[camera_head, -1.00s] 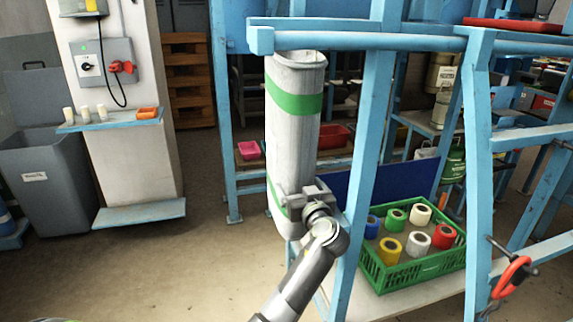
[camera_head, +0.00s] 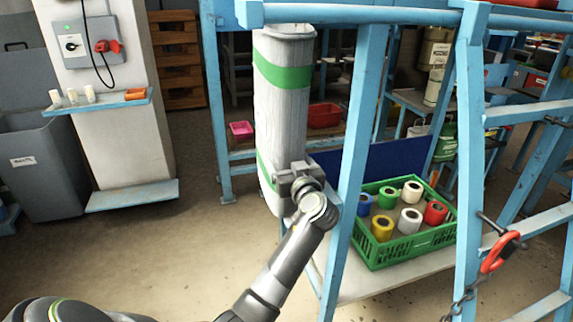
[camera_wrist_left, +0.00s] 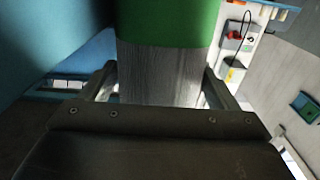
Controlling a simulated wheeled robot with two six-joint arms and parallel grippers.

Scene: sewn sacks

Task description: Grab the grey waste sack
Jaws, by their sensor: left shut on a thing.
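The grey waste sack (camera_head: 281,119) is a tall, pale grey cylinder with two green bands, standing upright under the blue frame's top rail in the head view. My left gripper (camera_head: 289,177) is at the sack's lower part, near the lower green band. In the left wrist view the sack (camera_wrist_left: 160,72) fills the space between the two fingers, with a green band above. My left gripper (camera_wrist_left: 160,90) is shut on the sack. The sack's far side is hidden. My right gripper does not show.
A blue frame (camera_head: 353,160) stands close right of the sack. A green crate (camera_head: 412,246) with several coloured rolls sits on a low shelf. A red hook (camera_head: 498,252) hangs at right. A grey bin (camera_head: 45,170) and a pillar (camera_head: 125,120) stand left. Floor between is free.

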